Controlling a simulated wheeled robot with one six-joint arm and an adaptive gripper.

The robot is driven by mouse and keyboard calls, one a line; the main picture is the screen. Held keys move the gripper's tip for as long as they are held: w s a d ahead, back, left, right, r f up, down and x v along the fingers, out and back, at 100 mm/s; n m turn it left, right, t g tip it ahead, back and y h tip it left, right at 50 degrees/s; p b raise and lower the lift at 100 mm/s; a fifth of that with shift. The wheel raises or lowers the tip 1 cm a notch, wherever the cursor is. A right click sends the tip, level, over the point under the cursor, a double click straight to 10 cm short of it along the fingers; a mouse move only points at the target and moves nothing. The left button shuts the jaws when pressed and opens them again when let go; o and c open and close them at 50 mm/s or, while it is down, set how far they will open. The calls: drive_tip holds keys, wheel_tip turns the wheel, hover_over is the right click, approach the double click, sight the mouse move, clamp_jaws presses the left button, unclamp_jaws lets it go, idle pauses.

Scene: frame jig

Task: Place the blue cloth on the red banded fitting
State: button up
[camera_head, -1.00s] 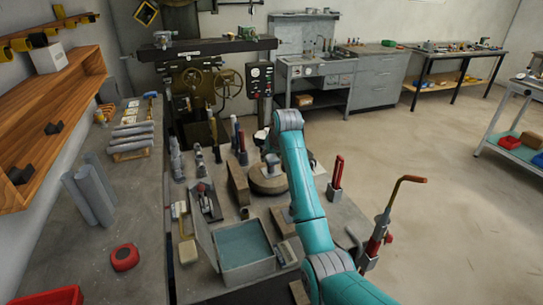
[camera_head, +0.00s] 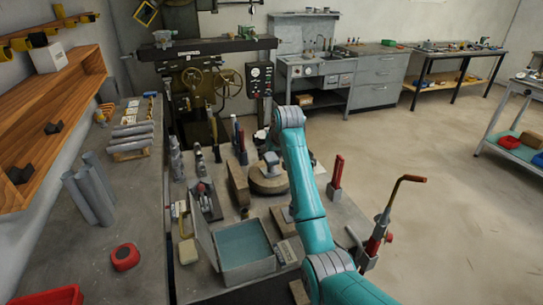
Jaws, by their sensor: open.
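I cannot single out a blue cloth with certainty. A small blue-grey piece (camera_head: 271,173) sits on a round brown block (camera_head: 268,186) beside my arm, but it is too small to identify. A blue-green surface (camera_head: 243,244) shows inside an open grey box at the front of the bench. I cannot tell which piece is the red banded fitting. A slim upright with red on it (camera_head: 242,150) stands at the back of the bench, and a red-topped piece (camera_head: 336,173) stands to the right of my arm. My gripper cannot be made out; my arm's far end hides that area.
The grey box (camera_head: 248,271) has its lid raised on the left. A red-handled stand (camera_head: 383,228) is right of my arm. A side bench holds grey tubes (camera_head: 92,195) and a red round case (camera_head: 125,257). Open floor lies right.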

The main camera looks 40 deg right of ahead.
drive_tip(key=v, duration=1)
drive_tip(key=shift+s+r, duration=0.15)
drive_tip(key=shift+r, duration=0.15)
drive_tip(key=shift+a, duration=0.1)
